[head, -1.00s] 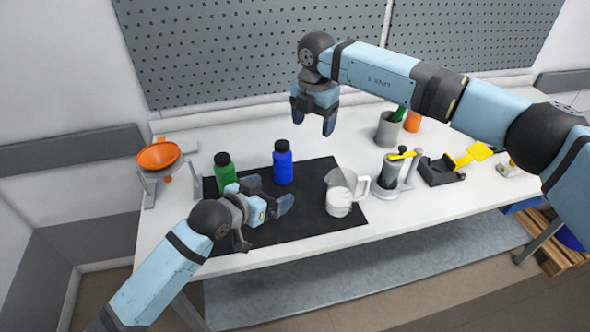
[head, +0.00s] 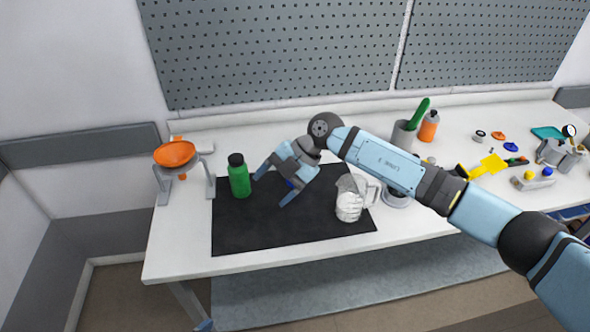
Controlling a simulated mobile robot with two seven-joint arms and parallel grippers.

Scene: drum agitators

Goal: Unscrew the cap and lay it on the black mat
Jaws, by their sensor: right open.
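A green bottle (head: 240,182) with a black cap (head: 236,160) stands upright on the left part of the black mat (head: 245,228). My left gripper is out of view.
A clear jug (head: 350,203) stands on the mat's right edge. An orange funnel (head: 174,154) on a stand is at the left. A grey cup (head: 403,138), an orange bottle (head: 429,127) and a yellow scoop (head: 490,165) are to the right. The mat's front is clear.

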